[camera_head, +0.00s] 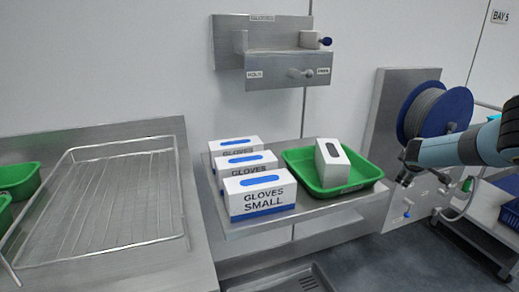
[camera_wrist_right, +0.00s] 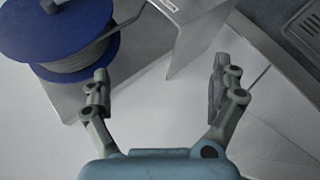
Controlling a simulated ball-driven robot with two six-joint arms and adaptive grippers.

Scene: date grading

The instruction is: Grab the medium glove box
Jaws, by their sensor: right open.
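Several white glove boxes with blue slots stand in a row on a steel shelf (camera_head: 330,205) in the head view. The front box (camera_head: 262,203) reads GLOVES SMALL. The middle box (camera_head: 247,161) and the back box (camera_head: 234,143) show only the word GLOVES; their size words are hidden, so I cannot tell which is medium. My right gripper (camera_head: 404,178) is open and empty, right of the shelf and apart from the boxes. It also shows in the wrist view (camera_wrist_right: 159,75), with nothing between its fingers. My left gripper is out of view.
A green tray (camera_head: 366,181) on the shelf holds a tilted white box (camera_head: 334,165) with a dark slot. A blue hose reel (camera_head: 440,111) is beside my right arm. A steel dispenser panel (camera_head: 288,70) hangs above. A wire rack (camera_head: 120,200) lies left.

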